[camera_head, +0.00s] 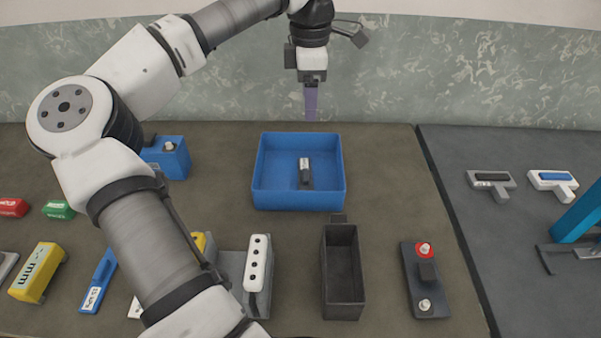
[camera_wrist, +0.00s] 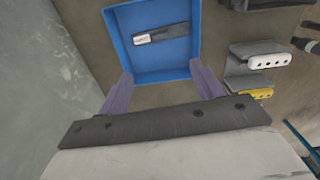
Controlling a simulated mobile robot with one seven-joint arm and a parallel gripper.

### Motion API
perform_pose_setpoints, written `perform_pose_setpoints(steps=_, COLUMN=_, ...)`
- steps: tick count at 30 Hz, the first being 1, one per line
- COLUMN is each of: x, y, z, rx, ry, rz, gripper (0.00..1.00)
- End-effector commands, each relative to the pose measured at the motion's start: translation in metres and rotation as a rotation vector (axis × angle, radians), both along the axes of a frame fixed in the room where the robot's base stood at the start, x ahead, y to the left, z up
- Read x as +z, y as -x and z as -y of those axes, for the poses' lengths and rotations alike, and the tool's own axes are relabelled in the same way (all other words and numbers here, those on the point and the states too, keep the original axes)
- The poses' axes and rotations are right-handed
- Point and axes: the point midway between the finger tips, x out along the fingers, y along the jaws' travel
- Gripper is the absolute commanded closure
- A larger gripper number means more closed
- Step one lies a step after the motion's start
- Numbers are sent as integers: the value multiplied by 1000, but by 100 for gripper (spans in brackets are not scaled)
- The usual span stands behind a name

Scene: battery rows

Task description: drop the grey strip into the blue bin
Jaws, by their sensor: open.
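The blue bin (camera_head: 259,180) stands on the brown table in the middle of the head view, and its wall also shows in the wrist view (camera_wrist: 118,45). The grey strip (camera_head: 305,180), dark grey with a white end, lies inside on the bin's floor. The wrist view shows the strip (camera_wrist: 172,33) whole, apart from the fingers. My gripper (camera_head: 311,116) has purple fingers. It hangs behind the bin's back rim in the head view, and in the wrist view its fingers are spread wide with nothing between them.
A dark open-topped box (camera_head: 342,290) stands in front of the bin. A white bar with holes (camera_head: 257,268) on a grey bracket is to its left, and a dark block with a red ring (camera_head: 424,278) to its right. A blue box (camera_head: 172,155) stands left of the bin.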

Motion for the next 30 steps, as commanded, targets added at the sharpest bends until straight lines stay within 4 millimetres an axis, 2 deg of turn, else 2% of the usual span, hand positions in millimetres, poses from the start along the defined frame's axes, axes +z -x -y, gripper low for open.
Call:
perform_pose_setpoints(steps=4, x=31, y=0, z=1, rx=-1, ry=0, rz=2, gripper=34)
perform_pose_setpoints(steps=10, x=53, y=0, z=0, rx=0, ry=-1, rz=1, gripper=34)
perform_pose_setpoints(steps=30, x=57, y=0, z=0, rx=-1, ry=-1, rz=0, gripper=34)
